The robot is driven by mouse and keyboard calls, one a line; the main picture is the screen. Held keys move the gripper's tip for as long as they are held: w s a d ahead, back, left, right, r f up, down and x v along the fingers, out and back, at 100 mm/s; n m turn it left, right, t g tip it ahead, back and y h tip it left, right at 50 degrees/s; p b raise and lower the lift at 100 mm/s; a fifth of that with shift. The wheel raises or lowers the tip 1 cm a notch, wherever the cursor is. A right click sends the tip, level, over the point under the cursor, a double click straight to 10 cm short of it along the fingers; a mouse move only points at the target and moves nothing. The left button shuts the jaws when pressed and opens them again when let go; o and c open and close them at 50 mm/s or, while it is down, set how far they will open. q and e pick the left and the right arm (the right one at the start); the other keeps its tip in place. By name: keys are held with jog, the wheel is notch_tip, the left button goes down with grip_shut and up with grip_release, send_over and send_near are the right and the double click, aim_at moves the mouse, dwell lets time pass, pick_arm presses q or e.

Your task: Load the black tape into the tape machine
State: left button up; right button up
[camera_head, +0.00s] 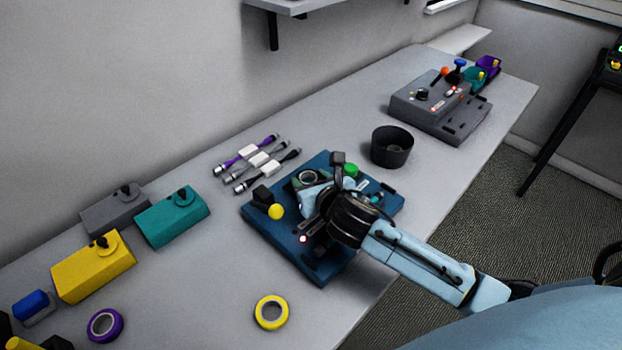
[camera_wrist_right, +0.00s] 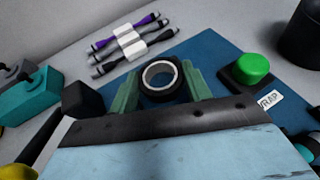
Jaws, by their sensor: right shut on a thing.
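The black tape (camera_wrist_right: 160,97) is a black ring with a white inner core. It sits between the two green fingers of my right gripper (camera_wrist_right: 160,84), which is shut on it. In the head view the black tape (camera_head: 297,181) shows just beyond the right gripper (camera_head: 312,184), over the dark blue tape machine (camera_head: 268,229). The machine has a yellow knob, a green button (camera_head: 351,170) and black blocks. In the wrist view the blue plate (camera_wrist_right: 213,52) lies behind the tape. I cannot tell whether the tape touches the machine. My left gripper is not in view.
A yellow tape (camera_head: 271,312) and a purple tape (camera_head: 104,326) lie in front and at left. Cables (camera_head: 258,160) lie behind the machine. A black cup (camera_head: 392,147) stands to its right. A grey device (camera_head: 440,104) sits farther back. Teal, grey and yellow boxes stand left.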

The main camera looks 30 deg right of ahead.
jog(key=shift+f, duration=0.45)
jog(key=o, duration=1)
jog(key=shift+c, duration=0.2)
jog(key=shift+r, duration=0.3)
jog(key=p+v, duration=0.2)
jog(key=v, duration=1)
jog(key=shift+r, duration=0.25)
